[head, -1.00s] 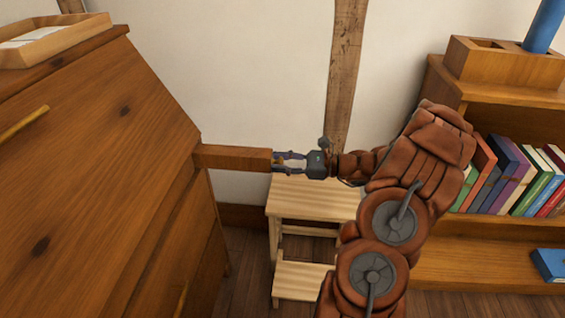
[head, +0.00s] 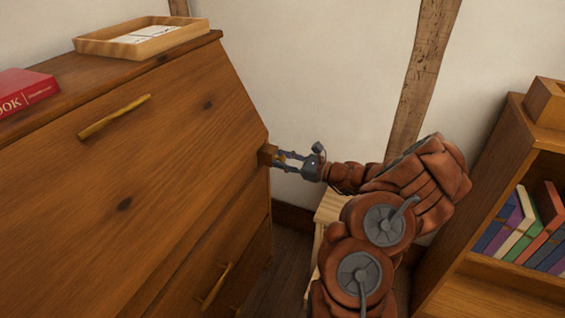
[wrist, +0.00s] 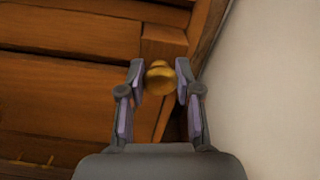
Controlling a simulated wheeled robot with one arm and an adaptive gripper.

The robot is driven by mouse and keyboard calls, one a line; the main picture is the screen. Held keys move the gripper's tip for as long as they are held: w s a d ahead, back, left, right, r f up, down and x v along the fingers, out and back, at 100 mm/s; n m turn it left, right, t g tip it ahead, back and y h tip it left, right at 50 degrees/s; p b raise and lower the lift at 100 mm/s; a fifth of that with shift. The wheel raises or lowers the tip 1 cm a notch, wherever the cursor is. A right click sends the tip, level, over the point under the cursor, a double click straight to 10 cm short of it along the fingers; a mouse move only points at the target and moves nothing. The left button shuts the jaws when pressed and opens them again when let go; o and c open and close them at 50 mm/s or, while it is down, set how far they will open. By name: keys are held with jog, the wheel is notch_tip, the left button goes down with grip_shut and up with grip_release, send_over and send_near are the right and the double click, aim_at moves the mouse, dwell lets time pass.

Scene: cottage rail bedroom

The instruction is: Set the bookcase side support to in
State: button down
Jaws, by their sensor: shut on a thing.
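The side support is a wooden bar in the front of the brown wooden cabinet with a slanted front (head: 140,160). Only its short end block (head: 266,154) shows beyond the cabinet's right edge in the head view, so it stands nearly in. In the wrist view, the support (wrist: 163,40) carries a round brass knob (wrist: 160,80). My gripper (head: 281,156) is shut on this knob, with one finger on each side in the wrist view (wrist: 160,72). Most of the bar is hidden inside the cabinet.
A shallow wooden tray with papers (head: 140,38) and a red book (head: 24,92) lie on the cabinet top. A pale wooden step stool (head: 330,207) stands behind my arm. A bookcase with books (head: 490,150) is at the right. A wall and timber post are behind.

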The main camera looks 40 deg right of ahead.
jog(key=shift+w+a+f, duration=0.1)
jog(key=shift+a+f, duration=0.05)
jog(key=c, duration=0.8)
grip_release()
jog(key=shift+o, duration=0.2)
jog(key=v, duration=1.2)
